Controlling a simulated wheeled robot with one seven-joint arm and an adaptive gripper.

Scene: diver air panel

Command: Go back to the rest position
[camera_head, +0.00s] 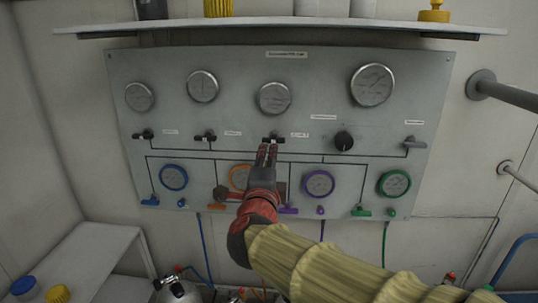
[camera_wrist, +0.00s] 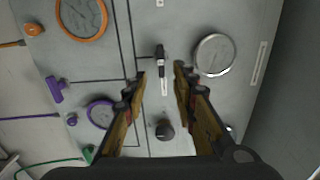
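The grey air panel (camera_head: 230,120) hangs on the wall in front of me. My gripper (camera_head: 267,150) reaches up to it, with its fingertips just below the third black lever valve (camera_head: 273,138) of the middle row. In the wrist view my gripper (camera_wrist: 161,76) is open, with a clear gap between the fingers. The black valve (camera_wrist: 160,57) shows in line with that gap, and a white label (camera_wrist: 164,88) lies beside it. Nothing is held. Whether a fingertip touches the valve or panel, I cannot tell. My arm hides part of the panel's lower row.
A shelf (camera_head: 280,25) juts out above the panel. Pipes (camera_head: 507,94) stick out of the wall at right. A white bench (camera_head: 90,262) stands at lower left, near a cylinder (camera_head: 178,290). Coloured-ring gauges, including a purple one (camera_head: 319,184), sit close to my gripper.

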